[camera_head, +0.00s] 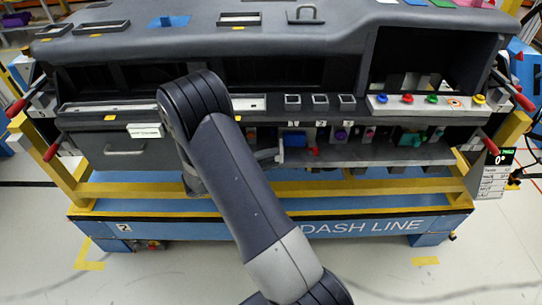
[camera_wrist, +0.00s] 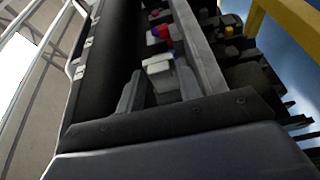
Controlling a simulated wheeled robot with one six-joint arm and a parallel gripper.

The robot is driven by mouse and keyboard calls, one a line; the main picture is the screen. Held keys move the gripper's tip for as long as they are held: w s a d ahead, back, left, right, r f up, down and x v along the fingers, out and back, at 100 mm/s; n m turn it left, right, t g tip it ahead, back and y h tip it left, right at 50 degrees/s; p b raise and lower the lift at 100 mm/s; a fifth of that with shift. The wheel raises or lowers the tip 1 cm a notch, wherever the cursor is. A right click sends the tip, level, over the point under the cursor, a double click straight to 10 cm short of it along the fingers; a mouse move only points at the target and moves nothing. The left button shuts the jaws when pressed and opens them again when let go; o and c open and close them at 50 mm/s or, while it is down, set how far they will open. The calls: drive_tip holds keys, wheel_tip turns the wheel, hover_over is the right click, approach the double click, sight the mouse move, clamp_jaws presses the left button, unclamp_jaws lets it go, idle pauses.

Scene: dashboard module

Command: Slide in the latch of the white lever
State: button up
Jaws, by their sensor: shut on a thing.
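The white lever (camera_wrist: 158,66) shows in the wrist view as a pale block in the slot under the dashboard. My gripper (camera_wrist: 160,82) is at this block, with grey finger parts close around it, and is shut on it. Its latch cannot be made out separately. In the head view my gripper (camera_head: 270,155) is mostly hidden behind my arm, at the left end of the lower row of connectors. A small pale part (camera_head: 281,150) shows beside it there.
A blue connector (camera_head: 294,139), a red piece (camera_head: 313,151) and a purple knob (camera_head: 341,135) sit to the right in the lower bay. Coloured buttons (camera_head: 407,98) line the panel above. A yellow rail (camera_head: 350,187) runs in front below.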

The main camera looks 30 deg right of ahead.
idle(0.4)
drive_tip(key=o, duration=0.8)
drive_tip(key=shift+c, duration=0.2)
drive_tip(key=w+a, duration=0.2)
drive_tip(key=a, duration=0.8)
drive_tip(key=shift+a+b, duration=0.3)
drive_tip(key=shift+s, duration=0.1)
